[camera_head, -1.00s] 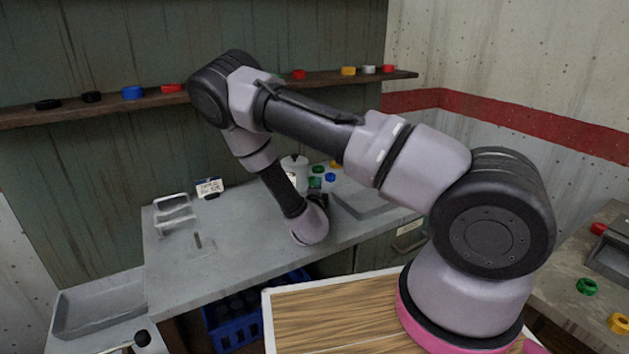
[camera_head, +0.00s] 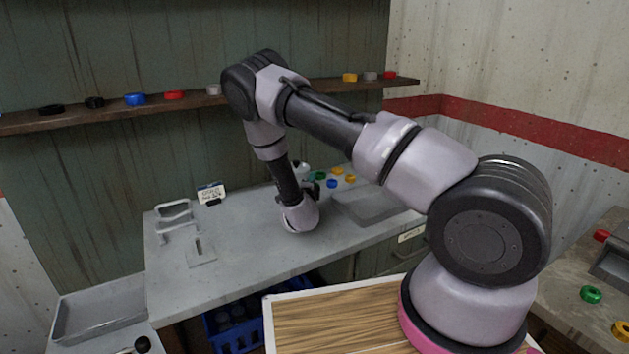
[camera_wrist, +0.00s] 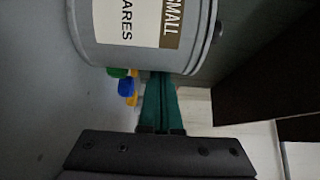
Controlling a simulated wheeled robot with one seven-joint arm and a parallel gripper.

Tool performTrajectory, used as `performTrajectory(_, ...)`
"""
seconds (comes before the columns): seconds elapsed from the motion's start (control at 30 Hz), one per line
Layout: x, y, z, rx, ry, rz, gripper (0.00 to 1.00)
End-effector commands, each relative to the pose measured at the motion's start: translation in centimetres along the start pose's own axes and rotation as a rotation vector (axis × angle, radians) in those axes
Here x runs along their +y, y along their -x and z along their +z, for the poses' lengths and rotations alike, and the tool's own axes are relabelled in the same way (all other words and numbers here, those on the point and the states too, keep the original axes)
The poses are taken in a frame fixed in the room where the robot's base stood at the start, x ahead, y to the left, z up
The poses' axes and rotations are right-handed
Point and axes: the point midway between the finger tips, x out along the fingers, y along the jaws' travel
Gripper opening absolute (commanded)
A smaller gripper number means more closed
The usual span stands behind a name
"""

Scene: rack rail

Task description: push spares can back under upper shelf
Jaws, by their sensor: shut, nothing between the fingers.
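The spares can (camera_wrist: 140,35) is a grey cylinder with a white and brown label reading "SMALL" and "ARES"; it fills the top of the wrist view. In the head view the can (camera_head: 302,167) stands at the back of the grey bench, mostly hidden behind my arm. My gripper (camera_wrist: 162,76) is shut and empty, its teal fingers side by side. Their tips meet the can's lower edge in the wrist view; whether they touch it I cannot tell. The upper shelf (camera_head: 60,119) is a brown board along the green wall, above the bench.
Several coloured rings (camera_head: 332,183) lie on the bench right of the can. A shallow grey tray (camera_head: 365,207) is right of my wrist. A small sign (camera_head: 211,193) and grey handles (camera_head: 175,220) are at the left. The bench between them and my wrist is clear.

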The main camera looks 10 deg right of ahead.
Motion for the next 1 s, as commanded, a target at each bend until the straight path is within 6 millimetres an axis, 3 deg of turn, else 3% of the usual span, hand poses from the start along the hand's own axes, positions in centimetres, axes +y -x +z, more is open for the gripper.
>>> performTrajectory(0.17, 0.0, 0.1, 0.1, -0.001, 0.0, 0.0, 0.0)
performTrajectory(0.5, 0.0, 1.4, 4.0, -0.002, -0.001, -0.001, 0.0)
performTrajectory(1.0, 0.0, 0.5, 4.0, 0.001, -0.001, -0.001, 0.0)
